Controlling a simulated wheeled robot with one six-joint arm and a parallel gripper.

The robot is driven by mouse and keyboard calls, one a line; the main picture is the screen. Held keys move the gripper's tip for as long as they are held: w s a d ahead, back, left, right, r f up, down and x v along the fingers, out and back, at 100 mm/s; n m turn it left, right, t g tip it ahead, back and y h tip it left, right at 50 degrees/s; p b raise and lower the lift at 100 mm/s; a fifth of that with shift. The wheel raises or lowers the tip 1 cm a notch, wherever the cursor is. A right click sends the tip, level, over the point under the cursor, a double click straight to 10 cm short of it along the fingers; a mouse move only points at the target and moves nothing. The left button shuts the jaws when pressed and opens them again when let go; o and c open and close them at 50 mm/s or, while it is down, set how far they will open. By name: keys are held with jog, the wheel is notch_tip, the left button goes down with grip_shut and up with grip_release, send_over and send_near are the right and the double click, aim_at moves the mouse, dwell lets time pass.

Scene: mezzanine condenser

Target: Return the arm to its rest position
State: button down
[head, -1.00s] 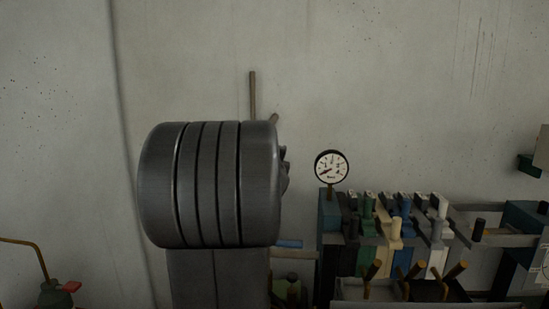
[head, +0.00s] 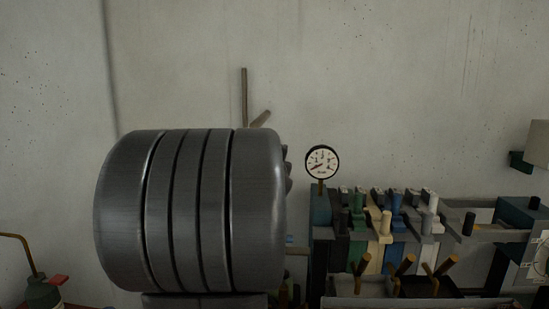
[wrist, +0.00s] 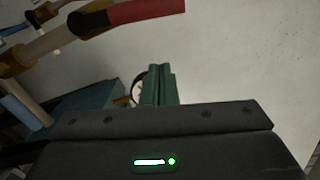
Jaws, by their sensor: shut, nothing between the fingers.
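My gripper (wrist: 158,85) shows in the wrist view as two green fingers together beyond a dark housing. It is shut and empty.
A round white gauge (head: 322,161) stands at the left end of a bank of coloured levers (head: 385,222). A can with a spout (head: 42,291) is at lower left. The wrist view shows a red-sleeved rod (wrist: 140,12) close by. The upper wall is clear.

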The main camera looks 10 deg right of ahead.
jog(key=v, duration=0.6)
jog(key=shift+s, duration=0.15)
jog(key=shift+d, duration=0.1)
